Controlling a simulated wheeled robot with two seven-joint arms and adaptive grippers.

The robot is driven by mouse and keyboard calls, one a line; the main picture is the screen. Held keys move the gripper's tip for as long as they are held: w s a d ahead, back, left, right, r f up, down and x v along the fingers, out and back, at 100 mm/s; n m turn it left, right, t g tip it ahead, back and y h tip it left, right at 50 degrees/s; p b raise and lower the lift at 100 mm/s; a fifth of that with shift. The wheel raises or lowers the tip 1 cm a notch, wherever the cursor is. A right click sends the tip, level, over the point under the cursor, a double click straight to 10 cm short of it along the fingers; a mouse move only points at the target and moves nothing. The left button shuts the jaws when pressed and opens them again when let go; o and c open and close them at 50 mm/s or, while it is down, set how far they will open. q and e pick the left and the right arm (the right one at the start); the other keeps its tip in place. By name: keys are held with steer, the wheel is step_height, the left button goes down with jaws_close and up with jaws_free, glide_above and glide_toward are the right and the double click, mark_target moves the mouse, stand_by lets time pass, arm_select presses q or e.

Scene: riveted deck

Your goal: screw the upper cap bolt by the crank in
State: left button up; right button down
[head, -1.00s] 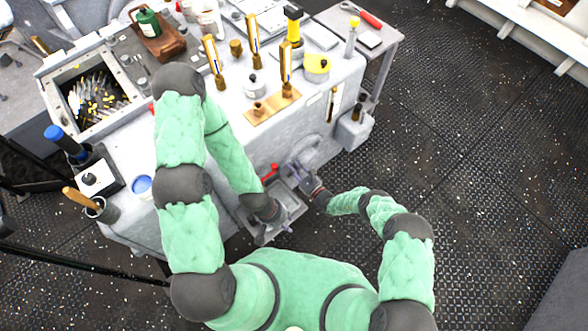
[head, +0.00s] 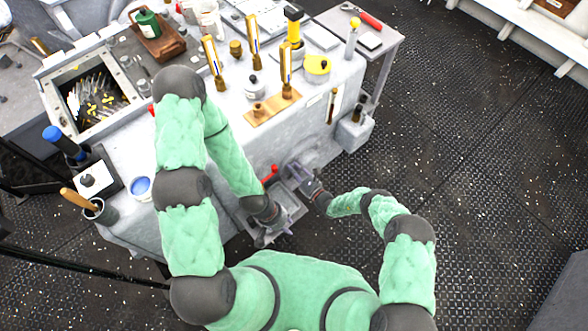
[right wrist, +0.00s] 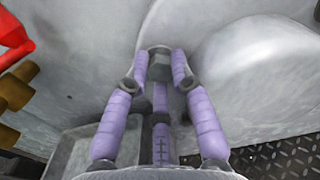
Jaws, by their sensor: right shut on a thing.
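My right gripper (head: 297,176) is at the front face of the grey machine (head: 225,160). In the right wrist view its purple fingers (right wrist: 159,62) are shut on a small grey block-like piece (right wrist: 160,68), which looks like the cap bolt. The piece sits near the rounded grey housing; whether it is seated in a hole is hidden. A red handle, apparently the crank (head: 271,173), shows just left of the right gripper and at the left edge of the right wrist view (right wrist: 12,40). My left gripper (head: 275,236) is lower, over a grey tray; its finger opening is unclear.
The grey tray (head: 298,213) sticks out low at the machine's front, under both grippers. Brass fittings (right wrist: 12,95) lie close left of the right fingers. Brass-handled levers (head: 254,42) and a yellow-topped part (head: 317,66) stand on top. The floor at right is clear.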

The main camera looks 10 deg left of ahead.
steer(key=c, duration=1.3)
jaws_free()
steer(key=shift+r, duration=0.15)
steer(key=shift+c, duration=0.2)
steer(key=v, duration=1.2)
